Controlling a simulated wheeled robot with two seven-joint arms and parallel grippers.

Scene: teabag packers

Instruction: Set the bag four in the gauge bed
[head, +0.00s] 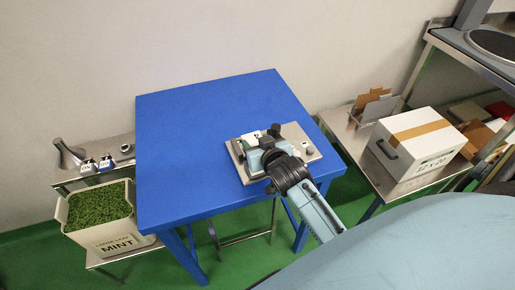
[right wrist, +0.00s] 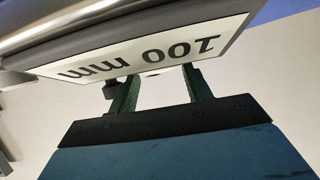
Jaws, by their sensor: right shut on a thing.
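The gauge (head: 311,152) is a pale grey plate with small dark and white fittings on the right part of the blue table. My right gripper (head: 268,150) reaches in from the lower right and is low over the gauge. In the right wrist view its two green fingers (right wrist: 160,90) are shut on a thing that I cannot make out. They end behind or beside a white plate marked "100 mm" (right wrist: 150,50). I cannot pick out bag four, and the gauge bed is largely covered by my gripper. My left gripper is not in view.
The blue table (head: 190,140) is clear on its left side. At left are a bin of green mint (head: 105,241) and a small steel bench with labelled fittings (head: 97,164). At right, a steel bench carries a white carton (head: 418,150) and a small open cardboard box (head: 374,106).

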